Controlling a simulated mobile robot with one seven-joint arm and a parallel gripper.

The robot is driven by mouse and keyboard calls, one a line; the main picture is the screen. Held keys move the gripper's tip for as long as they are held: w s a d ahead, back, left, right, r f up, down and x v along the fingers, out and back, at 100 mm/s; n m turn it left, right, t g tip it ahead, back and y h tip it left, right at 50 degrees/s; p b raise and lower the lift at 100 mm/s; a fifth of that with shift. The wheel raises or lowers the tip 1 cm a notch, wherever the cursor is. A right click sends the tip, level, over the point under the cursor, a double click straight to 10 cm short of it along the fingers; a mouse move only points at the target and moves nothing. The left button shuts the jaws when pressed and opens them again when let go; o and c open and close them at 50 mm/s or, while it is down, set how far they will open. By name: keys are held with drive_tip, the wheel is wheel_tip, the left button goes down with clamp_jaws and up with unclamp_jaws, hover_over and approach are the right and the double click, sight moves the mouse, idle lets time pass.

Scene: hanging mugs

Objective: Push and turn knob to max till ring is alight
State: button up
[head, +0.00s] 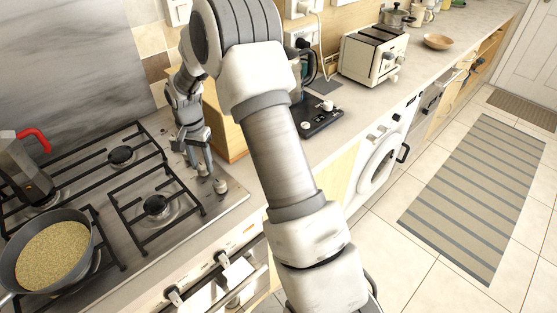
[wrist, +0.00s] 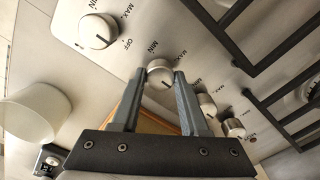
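A round metal knob (wrist: 160,74) on the stove's steel panel lies between my fingertips in the wrist view, with a dark line on its face and OFF, MIN and MAX marks beside it. My gripper (wrist: 161,78) has its fingers spread, one on each side of this knob; whether they touch it I cannot tell. In the head view my gripper (head: 205,168) points down at the knobs at the stove's right edge; a nearer knob (head: 220,185) shows beside it. The burners (head: 156,205) show no flame.
Another knob (wrist: 97,31) is at upper left in the wrist view, with smaller ones (wrist: 207,103) at right. Black pan grates (head: 130,232), a pan of grain (head: 52,255) and a moka pot (head: 22,170) stand left of my gripper. A wooden block (head: 228,135) is close on its right.

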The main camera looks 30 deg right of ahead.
clamp_jaws()
drive_tip(key=shift+f, duration=0.15)
idle(0.4)
drive_tip(key=n, duration=0.7)
drive_tip(key=n+p, duration=0.1)
drive_tip(key=n, duration=0.5)
drive_tip(key=shift+s+f+n+p, duration=0.1)
drive_tip(key=shift+n+p, duration=0.3)
drive_tip(key=shift+f, duration=0.1)
idle(1.5)
